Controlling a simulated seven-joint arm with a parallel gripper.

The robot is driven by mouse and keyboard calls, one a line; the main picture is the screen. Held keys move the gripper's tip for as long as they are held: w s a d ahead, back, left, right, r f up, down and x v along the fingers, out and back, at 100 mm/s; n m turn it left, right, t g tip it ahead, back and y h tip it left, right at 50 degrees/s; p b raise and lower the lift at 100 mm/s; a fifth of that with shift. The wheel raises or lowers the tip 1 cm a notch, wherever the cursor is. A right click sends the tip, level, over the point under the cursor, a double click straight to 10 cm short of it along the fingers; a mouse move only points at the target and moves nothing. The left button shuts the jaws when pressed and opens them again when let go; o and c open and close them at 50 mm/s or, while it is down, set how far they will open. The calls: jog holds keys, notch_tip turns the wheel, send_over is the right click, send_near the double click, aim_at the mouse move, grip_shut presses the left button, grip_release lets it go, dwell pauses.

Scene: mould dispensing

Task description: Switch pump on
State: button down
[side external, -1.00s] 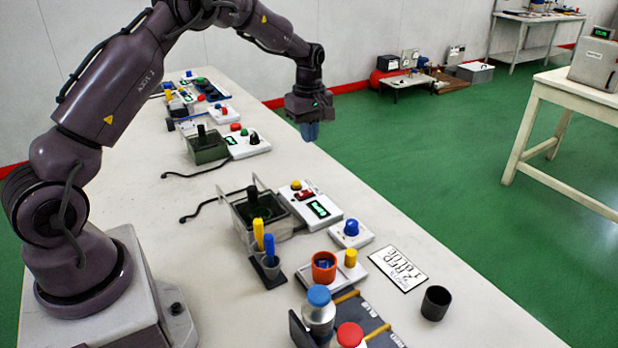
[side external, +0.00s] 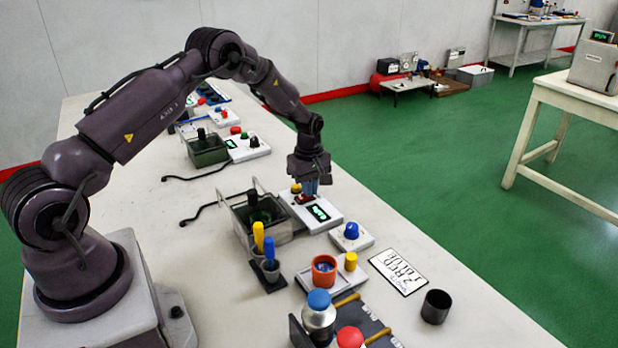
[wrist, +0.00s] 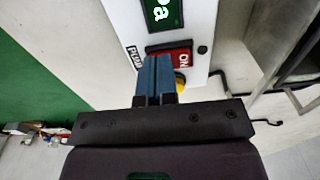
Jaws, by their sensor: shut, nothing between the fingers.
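The pump's white control box (side external: 322,217) stands beside an open-topped tank (side external: 268,233) and has a lit green display (side external: 318,212). Its red rocker switch (wrist: 176,50) shows in the wrist view, beside a "PUMP" label (wrist: 135,58); part of it is hidden by my fingers. My gripper (side external: 311,190) is shut and empty, its blue fingers pointing down onto the box. In the wrist view the fingertips (wrist: 157,62) are at the red switch's edge; I cannot tell whether they touch it. A yellow knob (wrist: 180,82) shows partly behind the fingers.
A small box with a blue knob (side external: 351,232) stands close on the near right. Yellow and blue handled tools (side external: 264,250) stand in cups in front of the tank. A printed card (side external: 398,270) and a black cup (side external: 435,306) lie further right.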

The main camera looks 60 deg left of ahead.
jog(key=shift+f, duration=0.15)
jog(key=shift+f, duration=0.15)
dwell(0.4)
jog(key=shift+s+r, duration=0.25)
jog(key=shift+s, duration=0.5)
notch_tip(320, 180, up, 14)
jog(key=s, duration=0.2)
jog(key=shift+s, duration=0.3)
jog(key=shift+f, duration=0.1)
